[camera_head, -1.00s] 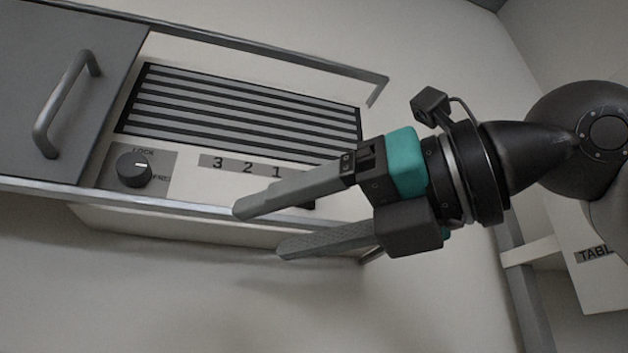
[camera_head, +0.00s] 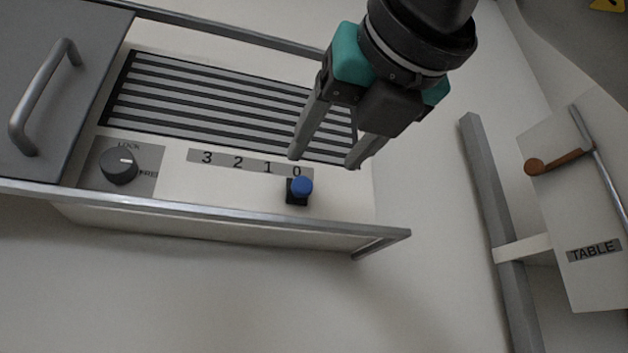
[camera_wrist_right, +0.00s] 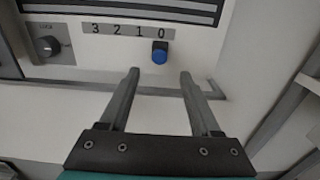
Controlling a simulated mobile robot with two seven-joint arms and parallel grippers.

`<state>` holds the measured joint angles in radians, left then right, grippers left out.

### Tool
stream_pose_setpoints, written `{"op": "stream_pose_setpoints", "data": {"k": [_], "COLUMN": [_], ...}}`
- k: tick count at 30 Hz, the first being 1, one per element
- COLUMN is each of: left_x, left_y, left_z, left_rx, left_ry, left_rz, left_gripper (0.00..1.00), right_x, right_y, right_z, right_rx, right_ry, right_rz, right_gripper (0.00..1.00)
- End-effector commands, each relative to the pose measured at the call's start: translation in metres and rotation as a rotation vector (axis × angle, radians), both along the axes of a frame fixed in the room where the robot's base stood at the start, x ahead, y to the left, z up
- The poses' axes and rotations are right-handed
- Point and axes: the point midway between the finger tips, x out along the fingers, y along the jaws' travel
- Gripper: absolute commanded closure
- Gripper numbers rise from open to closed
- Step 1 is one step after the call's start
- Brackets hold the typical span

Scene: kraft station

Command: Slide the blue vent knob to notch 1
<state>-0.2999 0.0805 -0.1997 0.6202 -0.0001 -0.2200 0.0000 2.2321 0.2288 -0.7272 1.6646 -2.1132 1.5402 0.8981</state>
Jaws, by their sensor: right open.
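The blue vent knob (camera_head: 302,186) sits on a dark base under the 0 mark of the number strip (camera_head: 250,164), which reads 3, 2, 1, 0 from left to right. My right gripper (camera_head: 325,163) is open and empty, above and slightly right of the knob in the head view, apart from it. In the right wrist view the knob (camera_wrist_right: 159,55) lies beyond the open fingertips (camera_wrist_right: 160,72), roughly between their lines. My left gripper is not in view.
A slatted vent (camera_head: 215,100) lies above the strip. A dark LOCK dial (camera_head: 119,166) is at the left, beside a grey door with a handle (camera_head: 42,95). A metal rail (camera_head: 210,212) runs along the panel's front. A TABLE-labelled panel with a brown-knobbed lever (camera_head: 555,161) stands at right.

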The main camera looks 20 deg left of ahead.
Motion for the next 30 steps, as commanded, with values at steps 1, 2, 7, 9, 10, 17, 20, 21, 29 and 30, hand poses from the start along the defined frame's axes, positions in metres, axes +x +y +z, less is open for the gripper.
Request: {"op": "stream_pose_setpoints", "data": {"k": [1,2,7,9,10,17,20,21,29,30], "left_x": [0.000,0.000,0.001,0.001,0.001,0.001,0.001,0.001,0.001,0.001], "left_y": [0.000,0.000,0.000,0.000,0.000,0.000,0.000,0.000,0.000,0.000], "left_z": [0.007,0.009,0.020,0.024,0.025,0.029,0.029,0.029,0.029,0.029], "left_rx": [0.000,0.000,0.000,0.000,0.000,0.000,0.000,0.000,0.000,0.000], "left_ry": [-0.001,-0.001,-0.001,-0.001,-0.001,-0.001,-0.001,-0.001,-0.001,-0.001], "left_rz": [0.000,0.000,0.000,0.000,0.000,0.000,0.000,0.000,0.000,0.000], "left_gripper": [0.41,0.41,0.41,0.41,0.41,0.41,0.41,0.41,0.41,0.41], "right_x": [0.010,0.016,0.043,0.051,0.054,0.067,0.068,0.068,0.067,0.067], "right_y": [0.007,0.011,0.029,0.035,0.037,0.046,0.046,0.046,0.046,0.046], "right_z": [0.001,0.002,0.002,0.001,0.002,0.000,0.000,0.000,0.000,0.000], "right_rx": [-0.002,-0.002,-0.001,-0.001,-0.001,0.000,-0.001,-0.001,0.000,0.000], "right_ry": [0.005,0.005,0.004,0.003,0.003,0.000,-0.001,-0.001,0.000,0.000], "right_rz": [0.002,0.001,0.002,0.002,0.001,0.002,0.002,0.002,0.002,0.002], "right_gripper": [0.36,0.36,0.36,0.36,0.36,0.36,0.36,0.36,0.51,0.55]}}
